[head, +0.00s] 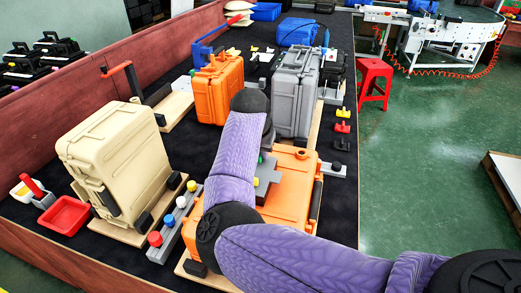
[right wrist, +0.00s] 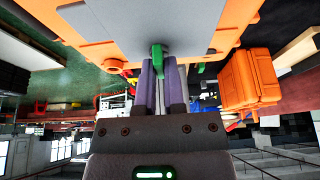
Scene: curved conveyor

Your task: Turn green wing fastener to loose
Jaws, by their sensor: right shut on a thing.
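The green wing fastener (right wrist: 157,62) shows in the right wrist view on a grey plate (right wrist: 145,22) fixed to an orange case. My right gripper (right wrist: 161,68) is shut on it, with a purple-grey finger on each side. In the head view a small bit of green fastener (head: 262,158) shows beside my purple right arm, above the grey plate (head: 268,178). My right arm hides most of the gripper there. My left gripper is in neither view.
The orange case (head: 290,190) lies flat on the dark table. A rail with red, blue, white and yellow knobs (head: 167,222) is at its left. A tan case (head: 115,165), an upright orange case (head: 218,88) and a grey case (head: 293,95) stand around. A red stool (head: 374,75) is on the floor.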

